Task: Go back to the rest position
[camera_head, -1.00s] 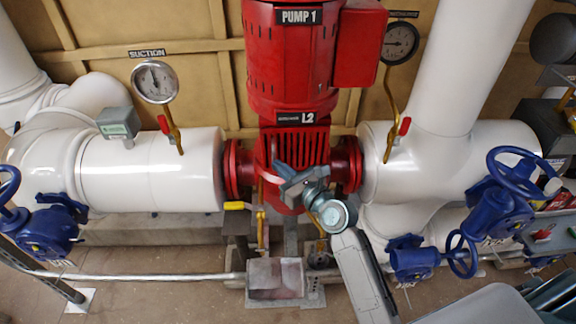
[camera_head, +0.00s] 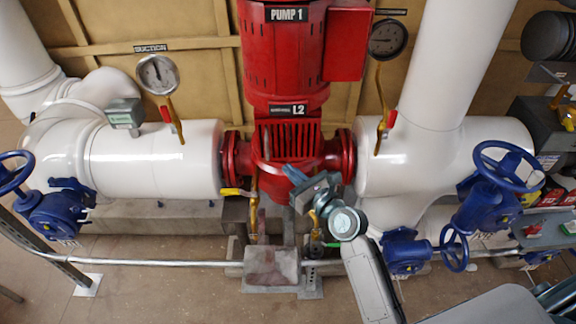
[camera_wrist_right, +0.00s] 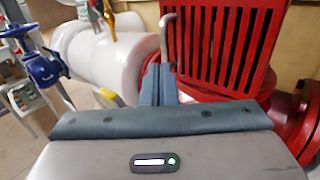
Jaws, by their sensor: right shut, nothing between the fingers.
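My right gripper (camera_head: 292,174) is shut and empty in front of the lower part of the red pump (camera_head: 290,60). My right arm comes in from the lower right in the head view. In the right wrist view, the closed fingers (camera_wrist_right: 157,84) of my right gripper point towards the pump's red grille (camera_wrist_right: 225,45) and hold nothing. I cannot tell the exact gap to the pump. My left gripper is not in view.
White pipes (camera_head: 155,160) run left and right of the pump. Blue valves stand at the left (camera_head: 58,210) and right (camera_head: 490,195). A gauge (camera_head: 157,75) hangs above the left pipe and another (camera_head: 388,38) at upper right. Bare floor (camera_head: 160,290) lies at lower left.

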